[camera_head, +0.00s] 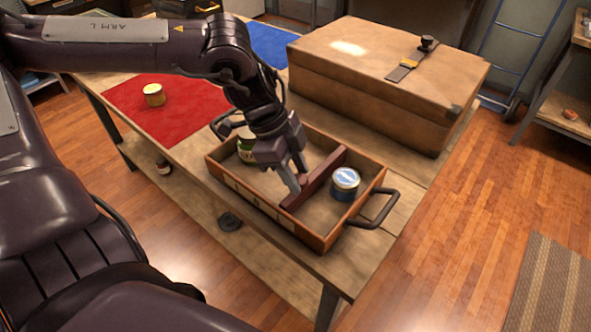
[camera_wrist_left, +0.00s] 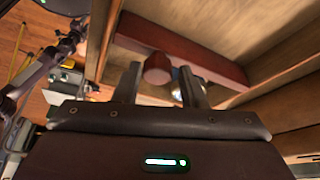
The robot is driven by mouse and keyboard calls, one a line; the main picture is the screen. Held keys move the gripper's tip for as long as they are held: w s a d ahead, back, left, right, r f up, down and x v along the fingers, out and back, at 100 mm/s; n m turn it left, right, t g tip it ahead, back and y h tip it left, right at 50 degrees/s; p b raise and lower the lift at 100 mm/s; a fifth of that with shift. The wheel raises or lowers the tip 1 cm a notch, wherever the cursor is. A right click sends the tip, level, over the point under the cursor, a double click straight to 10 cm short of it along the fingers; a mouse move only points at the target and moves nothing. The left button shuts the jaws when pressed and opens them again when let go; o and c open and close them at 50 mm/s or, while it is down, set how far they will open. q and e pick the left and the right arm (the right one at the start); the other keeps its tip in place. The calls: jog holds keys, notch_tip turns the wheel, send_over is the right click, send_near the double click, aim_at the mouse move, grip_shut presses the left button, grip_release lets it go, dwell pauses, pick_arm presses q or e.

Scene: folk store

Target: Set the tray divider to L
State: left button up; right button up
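A wooden tray (camera_head: 322,241) with dark handles sits on the workbench. A reddish-brown divider (camera_head: 325,176) stands across it; it also shows in the left wrist view (camera_wrist_left: 195,55). A round red knob (camera_wrist_left: 157,68) sticks out from the divider. My left gripper (camera_head: 296,188) is down inside the tray at the divider's near end. In the left wrist view its two fingers (camera_wrist_left: 160,84) stand apart on either side of the knob, with small gaps visible. No letter L is legible.
A large closed wooden chest (camera_head: 380,85) stands behind the tray. A red mat (camera_head: 185,112) with a yellow-lidded can (camera_head: 154,95) and a blue mat (camera_head: 270,45) lie on the bench. Shelving (camera_head: 570,115) stands at the right.

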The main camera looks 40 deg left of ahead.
pick_arm(q)
jog(key=shift+a+r, duration=0.2)
jog(key=shift+r, duration=0.2)
jog(key=v, duration=0.7)
jog(key=shift+p, duration=0.3)
pick_arm(e)
jog(key=shift+s, duration=0.45)
pick_arm(q)
jog(key=shift+s, duration=0.1)
